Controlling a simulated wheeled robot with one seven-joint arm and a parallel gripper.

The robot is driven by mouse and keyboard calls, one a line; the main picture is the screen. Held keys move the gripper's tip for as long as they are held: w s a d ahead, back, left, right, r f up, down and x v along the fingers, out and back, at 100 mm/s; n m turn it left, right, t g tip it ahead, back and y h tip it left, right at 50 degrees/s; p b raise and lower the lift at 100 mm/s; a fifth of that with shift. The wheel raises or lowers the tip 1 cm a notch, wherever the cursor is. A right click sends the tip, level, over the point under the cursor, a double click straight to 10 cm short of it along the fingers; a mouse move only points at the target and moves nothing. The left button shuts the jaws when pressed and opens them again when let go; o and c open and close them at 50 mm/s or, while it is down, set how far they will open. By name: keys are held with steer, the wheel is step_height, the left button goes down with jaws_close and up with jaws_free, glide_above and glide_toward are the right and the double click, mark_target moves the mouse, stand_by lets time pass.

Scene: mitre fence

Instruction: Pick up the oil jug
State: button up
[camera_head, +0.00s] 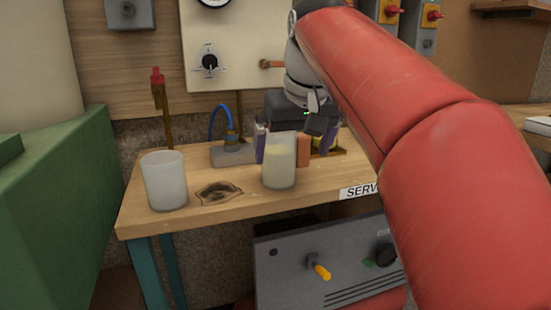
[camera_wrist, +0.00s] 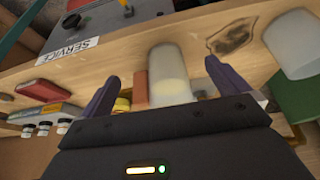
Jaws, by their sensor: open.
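A translucent jug (camera_head: 279,165) holding pale yellow liquid stands upright on the wooden bench in the head view; I take it as the oil jug. It also shows in the wrist view (camera_wrist: 169,75), framed by the two purple fingers. My gripper (camera_head: 283,145) is open, and in the head view the jug hides part of it. In the wrist view, my gripper (camera_wrist: 162,72) has one finger on each side of the jug, with visible gaps. How far the fingertips reach along the jug is hard to tell.
A similar pale, empty-looking container (camera_head: 165,180) stands left, past a dark scorch mark (camera_head: 219,193). An orange block (camera_head: 304,150) stands close to the jug. A grey fixture with a blue hose (camera_head: 232,152) is behind. A grey control box (camera_head: 325,265) sits below the bench's front edge.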

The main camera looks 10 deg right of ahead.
steer(key=w+r, duration=0.2)
steer(key=w+d+r, duration=0.1)
steer(key=w+r, duration=0.1)
steer(key=shift+w+d+r, duration=0.1)
steer(key=shift+w+r, duration=0.25)
steer(key=shift+r, duration=0.05)
steer(key=b+x, duration=0.3)
steer(key=x, duration=0.4)
steer(key=shift+f, duration=0.35)
steer(key=shift+c, duration=0.4)
steer(key=shift+r, duration=0.1)
steer(key=c, duration=0.8)
steer(key=shift+r+p, duration=2.35)
steer(key=shift+r, duration=2.65)
